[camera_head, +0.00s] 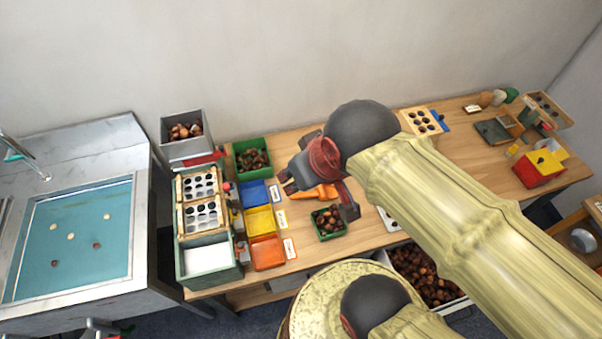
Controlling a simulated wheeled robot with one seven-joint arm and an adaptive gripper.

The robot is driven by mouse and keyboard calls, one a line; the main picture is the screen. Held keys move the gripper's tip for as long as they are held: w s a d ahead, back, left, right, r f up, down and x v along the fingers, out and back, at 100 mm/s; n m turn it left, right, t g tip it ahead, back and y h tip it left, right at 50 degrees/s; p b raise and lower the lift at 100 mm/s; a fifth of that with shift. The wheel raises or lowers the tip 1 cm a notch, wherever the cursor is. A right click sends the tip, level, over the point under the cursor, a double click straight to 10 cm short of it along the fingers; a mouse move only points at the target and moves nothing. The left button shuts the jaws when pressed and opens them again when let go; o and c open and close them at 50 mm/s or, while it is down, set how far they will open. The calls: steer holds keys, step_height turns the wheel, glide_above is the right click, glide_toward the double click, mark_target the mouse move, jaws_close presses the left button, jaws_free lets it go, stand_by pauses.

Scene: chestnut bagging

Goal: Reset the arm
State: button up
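My gripper (318,203) hangs over the middle of the wooden table at the end of my raised arm. Its two dark fingers are spread well apart, one toward the left and one toward the lower right. Nothing shows held between them. An orange object (322,192) lies behind the gripper, partly covered by it. A small green tray (341,234) of chestnuts sits below and between the fingers; I cannot tell the height between them. My arm hides much of the table's right half.
A green crate (238,159) of chestnuts and blue, yellow and orange trays (268,266) stand left of the gripper. A holed sorting box (179,218) and a sink (138,262) lie farther left. A red and yellow box (535,177) stands at right. A chestnut bin (457,306) is below the table edge.

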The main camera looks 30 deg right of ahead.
steer(key=shift+f, duration=0.1)
step_height(320, 180, down, 6)
steer(key=b, duration=0.6)
steer(key=shift+r, duration=0.3)
steer(key=shift+c, duration=0.5)
steer(key=shift+s, duration=0.15)
